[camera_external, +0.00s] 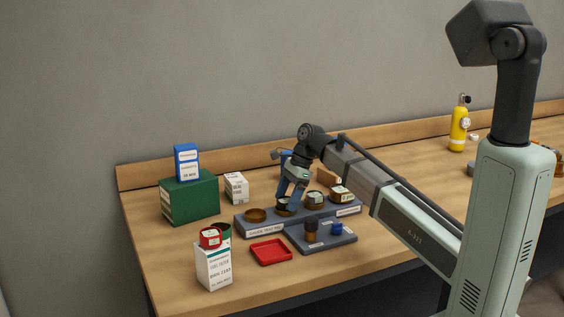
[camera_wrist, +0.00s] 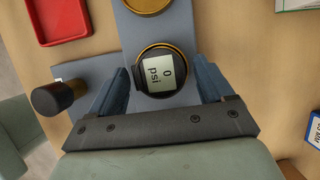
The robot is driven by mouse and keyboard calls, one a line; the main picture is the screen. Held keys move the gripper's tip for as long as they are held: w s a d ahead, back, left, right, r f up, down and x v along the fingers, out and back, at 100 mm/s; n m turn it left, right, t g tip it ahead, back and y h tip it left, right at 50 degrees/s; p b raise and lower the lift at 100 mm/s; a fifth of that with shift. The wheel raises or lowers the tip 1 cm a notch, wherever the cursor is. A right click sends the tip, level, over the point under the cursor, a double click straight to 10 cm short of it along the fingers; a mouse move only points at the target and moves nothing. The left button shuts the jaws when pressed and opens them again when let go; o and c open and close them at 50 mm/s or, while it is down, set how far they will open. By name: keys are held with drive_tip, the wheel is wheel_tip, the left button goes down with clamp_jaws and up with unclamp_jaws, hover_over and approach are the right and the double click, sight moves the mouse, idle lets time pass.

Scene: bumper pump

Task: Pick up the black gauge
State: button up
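My gripper (camera_wrist: 163,78) is open, with one blue finger on each side of the gauge. I cannot tell whether either finger touches it. In the external view my gripper (camera_external: 289,205) points down at the rack (camera_external: 262,229), over the second seat from the left. The gauge there is mostly hidden behind my fingers.
The leftmost brass seat (camera_external: 256,214) looks empty. Two more gauge-like items sit to the right on the rack. A small platform with a black knob (camera_external: 311,228) and blue piece (camera_external: 337,228) is in front. A red tray (camera_external: 271,252), white carton (camera_external: 214,268) and green box (camera_external: 190,199) stand left.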

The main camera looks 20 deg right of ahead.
drive_tip(key=c, duration=1)
drive_tip(key=shift+c, duration=0.2)
